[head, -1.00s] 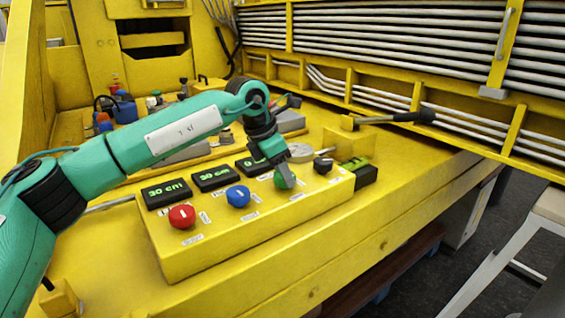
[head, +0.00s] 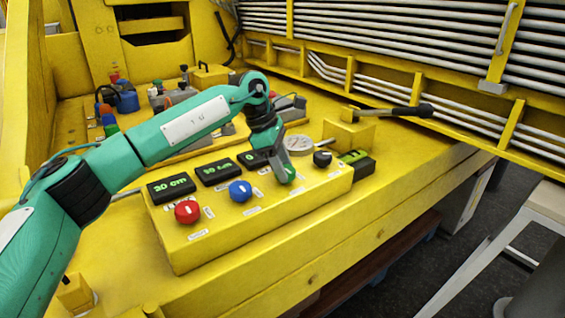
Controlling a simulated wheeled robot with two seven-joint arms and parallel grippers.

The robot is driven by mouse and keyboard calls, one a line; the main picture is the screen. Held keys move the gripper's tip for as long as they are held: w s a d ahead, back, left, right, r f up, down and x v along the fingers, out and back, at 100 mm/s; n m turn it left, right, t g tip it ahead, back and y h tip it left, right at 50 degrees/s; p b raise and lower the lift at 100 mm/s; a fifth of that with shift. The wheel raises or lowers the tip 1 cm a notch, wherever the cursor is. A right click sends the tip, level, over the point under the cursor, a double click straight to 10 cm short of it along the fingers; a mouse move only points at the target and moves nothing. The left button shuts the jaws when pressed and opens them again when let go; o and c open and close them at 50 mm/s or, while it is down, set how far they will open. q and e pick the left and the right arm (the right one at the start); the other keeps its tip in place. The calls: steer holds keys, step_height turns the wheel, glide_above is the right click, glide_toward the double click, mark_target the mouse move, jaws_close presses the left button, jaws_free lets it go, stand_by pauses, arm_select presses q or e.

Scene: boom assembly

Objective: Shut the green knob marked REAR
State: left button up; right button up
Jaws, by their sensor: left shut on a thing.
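A yellow control box (head: 240,222) on the bench carries a red knob (head: 187,212), a blue knob (head: 240,191), a green knob (head: 289,175) and a black knob (head: 322,158) in a row. My left gripper (head: 284,177) points down over the green knob and is shut on it. The fingers cover much of the knob, and its marker is hidden. Black displays with green digits stand behind the knobs. The left one (head: 171,188) seems to read 20 cm. The one behind the green knob (head: 253,160) is partly covered by the gripper. My right gripper is not in view.
A round gauge (head: 299,145) sits behind the black knob. Small bottles and tools (head: 127,102) stand at the back left. The bench front (head: 330,262) is clear.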

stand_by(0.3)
arm_select(q)
steer(key=o, duration=1)
steer(key=v, duration=1.3)
steer(key=shift+r, duration=0.4)
